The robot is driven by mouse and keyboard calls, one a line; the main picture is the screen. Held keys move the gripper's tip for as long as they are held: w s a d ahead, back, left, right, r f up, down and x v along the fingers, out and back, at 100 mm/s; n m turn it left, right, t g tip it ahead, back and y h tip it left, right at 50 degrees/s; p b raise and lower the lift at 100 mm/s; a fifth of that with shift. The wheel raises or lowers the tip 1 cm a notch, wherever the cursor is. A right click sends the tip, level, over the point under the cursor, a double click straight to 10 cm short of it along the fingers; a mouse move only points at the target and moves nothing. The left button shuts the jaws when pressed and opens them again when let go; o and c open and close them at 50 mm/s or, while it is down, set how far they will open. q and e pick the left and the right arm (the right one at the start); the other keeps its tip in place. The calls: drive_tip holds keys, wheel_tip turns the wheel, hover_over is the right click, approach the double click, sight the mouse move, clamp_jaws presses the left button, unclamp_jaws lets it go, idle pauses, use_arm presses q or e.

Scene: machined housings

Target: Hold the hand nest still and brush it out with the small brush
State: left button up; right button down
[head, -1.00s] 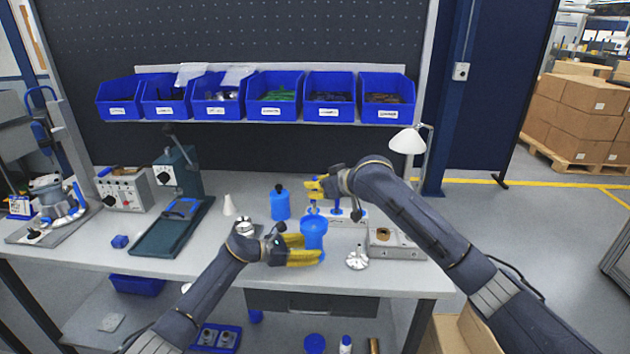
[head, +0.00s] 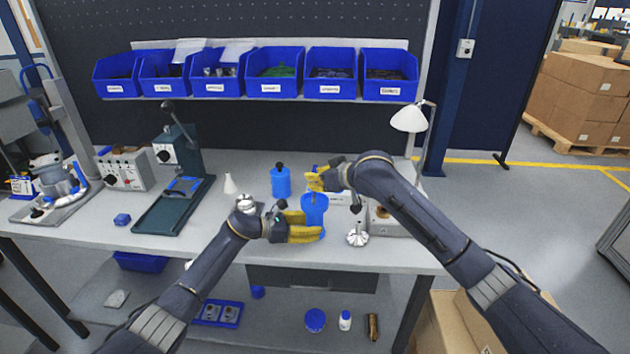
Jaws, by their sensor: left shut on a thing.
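The hand nest looks like a blue cup-shaped block (head: 313,214) and stands upright near the front edge of the bench. My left gripper (head: 308,227) has its yellow fingers shut on the nest, low on its sides. My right gripper (head: 318,180) is right above the mouth of the nest, fingers pointing left and close together. The inside of the nest is not visible.
A shiny metal part (head: 357,234) sits just right of the nest. A dark green hand press (head: 175,190) stands at left. Blue bins (head: 273,76) line the back.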

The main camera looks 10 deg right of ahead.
drive_tip(key=shift+w+d, duration=0.15)
drive_tip(key=shift+w, duration=0.65)
drive_tip(key=shift+w+r, duration=0.15)
drive_tip(key=shift+r, duration=0.05)
wheel_tip(320, 180, up, 8)
drive_tip(key=shift+f, duration=0.15)
use_arm(q)
drive_tip(key=o, duration=0.9)
